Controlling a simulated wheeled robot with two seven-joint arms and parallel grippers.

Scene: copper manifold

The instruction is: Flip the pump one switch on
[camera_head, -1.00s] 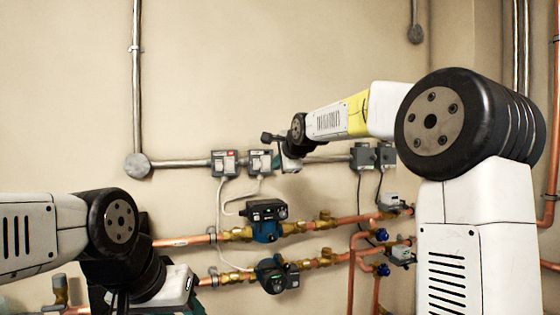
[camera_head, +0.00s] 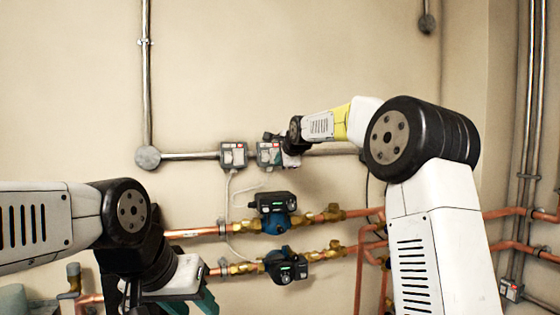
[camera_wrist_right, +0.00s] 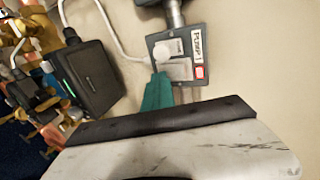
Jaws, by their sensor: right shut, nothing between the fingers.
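In the right wrist view a grey switch box (camera_wrist_right: 178,58) labelled PUMP 1 is mounted on the wall. It has a pale rocker plate, a white round part and a small red patch. In the head view it appears to be the right box (camera_head: 265,154) of a pair on the conduit. My right gripper (camera_wrist_right: 158,93) is shut and empty, its teal fingertips at the box's lower edge in the wrist picture; contact cannot be told. In the head view the right gripper (camera_head: 287,157) overlaps that box's right side. My left gripper (camera_head: 205,301) is low at left, partly cut off; its jaws are unclear.
A second switch box (camera_head: 233,155) is just left. Two dark pumps, upper (camera_head: 276,204) and lower (camera_head: 285,266), sit on copper pipes below. A white cable (camera_head: 228,205) hangs between boxes and pumps. Plain wall above the conduit (camera_head: 190,156) is clear.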

